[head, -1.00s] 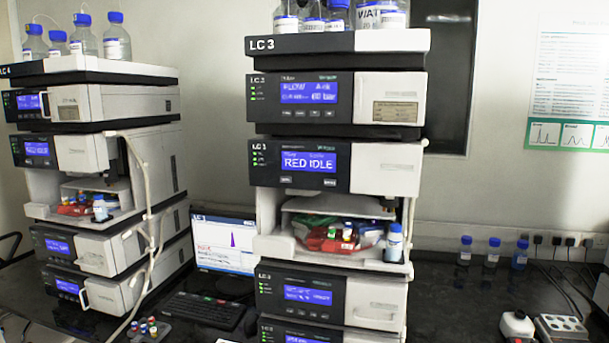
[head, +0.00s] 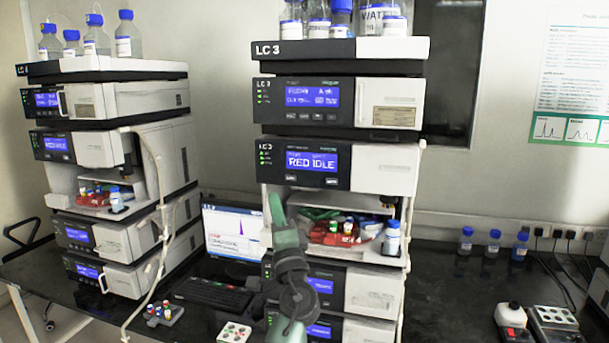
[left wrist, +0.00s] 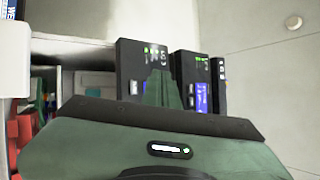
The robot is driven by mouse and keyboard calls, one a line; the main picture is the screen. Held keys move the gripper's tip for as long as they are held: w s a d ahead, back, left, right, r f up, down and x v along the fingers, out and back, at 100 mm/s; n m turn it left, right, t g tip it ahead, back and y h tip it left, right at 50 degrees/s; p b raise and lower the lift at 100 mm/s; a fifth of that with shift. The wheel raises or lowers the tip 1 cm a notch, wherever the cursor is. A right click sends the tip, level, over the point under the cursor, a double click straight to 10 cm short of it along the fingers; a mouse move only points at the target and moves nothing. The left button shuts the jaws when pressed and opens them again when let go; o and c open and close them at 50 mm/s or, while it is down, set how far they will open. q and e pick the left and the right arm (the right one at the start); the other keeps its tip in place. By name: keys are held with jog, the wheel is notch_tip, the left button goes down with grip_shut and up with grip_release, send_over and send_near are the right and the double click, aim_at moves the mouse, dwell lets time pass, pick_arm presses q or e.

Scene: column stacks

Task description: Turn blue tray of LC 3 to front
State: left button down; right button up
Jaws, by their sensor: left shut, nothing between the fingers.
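The LC 3 stack (head: 385,105) stands in the middle of the head view. Its module reading RED IDLE (head: 311,162) has an open bay below. In the bay a red tray (head: 322,238) with several coloured-cap vials faces the front. A green part (head: 318,213) shows behind it at the left. In the left wrist view the shut fingers (left wrist: 162,90) lie before the stack's panels, with red parts (left wrist: 22,130) at the left. My right gripper is not in view.
A blue-capped bottle (head: 392,238) stands at the bay's right. The LC 4 stack (head: 130,100) is at the left, with a monitor (head: 228,235) and keyboard (head: 212,293) between the stacks. A vial rack (head: 163,313) and a small white vial tray (head: 235,331) are on the bench.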

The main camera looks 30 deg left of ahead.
pick_arm(q)
jog(key=shift+s+d+r+y, duration=0.1)
jog(key=shift+s+r+y, duration=0.1)
jog(key=shift+r, duration=0.25)
jog(key=shift+s+d+r+y, duration=0.1)
jog(key=shift+r+y, duration=0.1)
jog(key=shift+r, duration=0.25)
jog(key=shift+w+a, duration=0.1)
jog(key=shift+w, duration=0.1)
jog(key=b, duration=0.5)
send_near(291, 177)
jog(key=w+a+r, duration=0.1)
jog(key=a+r, duration=0.3)
jog(key=a, duration=0.1)
jog(key=shift+w+d+r, duration=0.2)
jog(key=shift+r, duration=0.05)
dwell(0.8)
